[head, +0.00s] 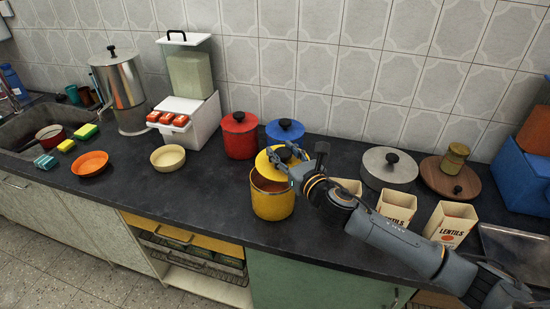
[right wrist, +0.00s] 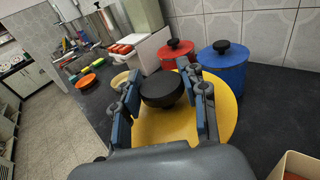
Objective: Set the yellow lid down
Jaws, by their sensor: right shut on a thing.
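The yellow lid (head: 264,161) is in my right gripper (head: 287,157), held by its black knob. In the right wrist view the two fingers of the gripper (right wrist: 163,78) stand on either side of the knob, with the yellow disc of the lid (right wrist: 222,112) beyond them. The yellow pot (head: 272,206) stands uncovered near the counter's front edge, just below the lid in the head view. Its opening shows partly under the lid. The lid looks raised off the pot. My left gripper is not in view.
A red pot (head: 239,141) and a blue pot (head: 293,135) stand close behind. Lentil cartons (head: 397,205) and a grey lidded pot (head: 386,172) are to the right. A cream bowl (head: 168,158) is to the left, with bare dark counter (head: 205,185) between it and the yellow pot.

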